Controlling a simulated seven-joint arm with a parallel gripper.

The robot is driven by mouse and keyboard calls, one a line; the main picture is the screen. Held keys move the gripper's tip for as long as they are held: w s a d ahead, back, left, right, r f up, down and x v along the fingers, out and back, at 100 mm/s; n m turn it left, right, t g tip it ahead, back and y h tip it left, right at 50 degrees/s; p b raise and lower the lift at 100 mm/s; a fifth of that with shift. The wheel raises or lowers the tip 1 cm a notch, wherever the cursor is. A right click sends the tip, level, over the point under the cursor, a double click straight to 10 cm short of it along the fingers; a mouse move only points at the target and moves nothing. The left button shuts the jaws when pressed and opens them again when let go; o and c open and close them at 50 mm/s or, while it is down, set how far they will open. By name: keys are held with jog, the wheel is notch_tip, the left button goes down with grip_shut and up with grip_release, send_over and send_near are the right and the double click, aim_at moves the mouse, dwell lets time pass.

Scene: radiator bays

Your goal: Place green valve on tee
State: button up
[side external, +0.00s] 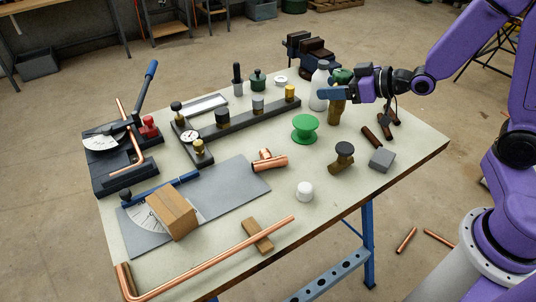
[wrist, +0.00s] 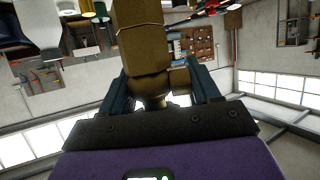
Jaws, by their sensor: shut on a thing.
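The green valve (side external: 338,109) has a brass body with a green knob on top. My gripper (side external: 333,93) is shut on it, reaching in sideways from the right at the far right of the table. In the wrist view, the brass body (wrist: 142,52) stands between the two fingers, and the green knob is not clearly seen. The valve looks upright; I cannot tell whether its lower end touches the tabletop. The copper tee (side external: 270,162) lies near the table's middle, at the right edge of the grey plate, apart from the valve.
A green spool (side external: 305,127) stands between valve and tee. A white bottle (side external: 319,87) is close beside my gripper. A black-knobbed valve (side external: 343,160), grey block (side external: 382,160) and white cap (side external: 305,191) stand toward the front. A long bent copper pipe (side external: 210,262) lies along the front.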

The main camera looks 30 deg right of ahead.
jog(key=s+a+r+n+g+y, duration=0.1)
jog(key=s+a+n+y, duration=0.1)
jog(key=s+a, duration=0.3)
jog(key=s+a+r+n+g+y, duration=0.1)
jog(key=s+a+n+y, duration=0.1)
jog(key=a, duration=0.5)
send_over(262, 156)
jog(key=shift+f, duration=6.65)
jog(key=shift+f, duration=0.1)
jog(key=o, duration=1.5)
jog(key=shift+g, duration=0.3)
jog(key=shift+c, duration=0.2)
jog(key=v, duration=1.2)
